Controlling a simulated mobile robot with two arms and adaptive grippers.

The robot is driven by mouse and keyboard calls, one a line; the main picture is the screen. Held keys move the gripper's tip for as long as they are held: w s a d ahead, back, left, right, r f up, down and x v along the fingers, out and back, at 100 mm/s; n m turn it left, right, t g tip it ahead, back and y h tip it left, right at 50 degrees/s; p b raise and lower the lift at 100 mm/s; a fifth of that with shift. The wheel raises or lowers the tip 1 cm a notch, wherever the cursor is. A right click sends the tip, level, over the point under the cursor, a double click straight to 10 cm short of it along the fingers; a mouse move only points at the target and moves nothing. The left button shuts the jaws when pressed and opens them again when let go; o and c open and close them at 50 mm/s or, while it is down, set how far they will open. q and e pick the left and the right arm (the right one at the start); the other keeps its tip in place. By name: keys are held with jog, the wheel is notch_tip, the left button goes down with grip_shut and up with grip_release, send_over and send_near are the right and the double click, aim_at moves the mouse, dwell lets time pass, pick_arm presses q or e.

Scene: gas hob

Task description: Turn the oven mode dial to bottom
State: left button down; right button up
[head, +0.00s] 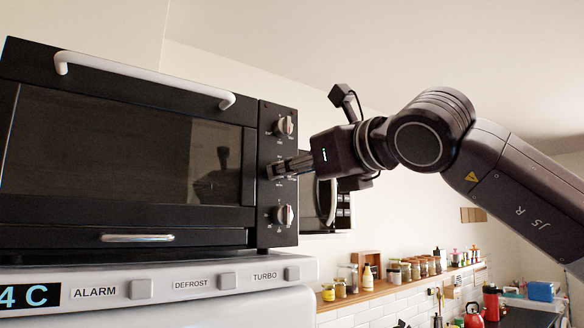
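The black countertop oven (130,150) stands at the left with a column of dials on its right panel. The top dial (284,126) and the bottom dial (284,215) are in plain view; their markings are too small to read. My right gripper (274,171) reaches in from the right, its fingers at the panel between these two dials, where they hide the middle dial position. The fingers look close together, but whether they grip a dial is hidden. I cannot read which dial sets the oven mode. My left gripper is not in view.
The oven has a white handle (145,78) along its top front. It stands on a white appliance with buttons labelled ALARM, DEFROST and TURBO (292,273). A dark appliance (318,205) is behind my gripper. A shelf of jars (405,271) runs along the back wall.

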grip_shut()
jog(key=shift+r+m+g+y+b, duration=0.15)
jog(key=shift+m+g+b, duration=0.15)
jog(key=shift+m+b, duration=4)
jog(key=shift+m+g+y+b, duration=0.25)
jog(key=shift+m+b, duration=1.25)
jog(key=shift+m, duration=5.6)
jog(key=shift+o, duration=2.1)
grip_release()
jog(key=shift+d, duration=0.1)
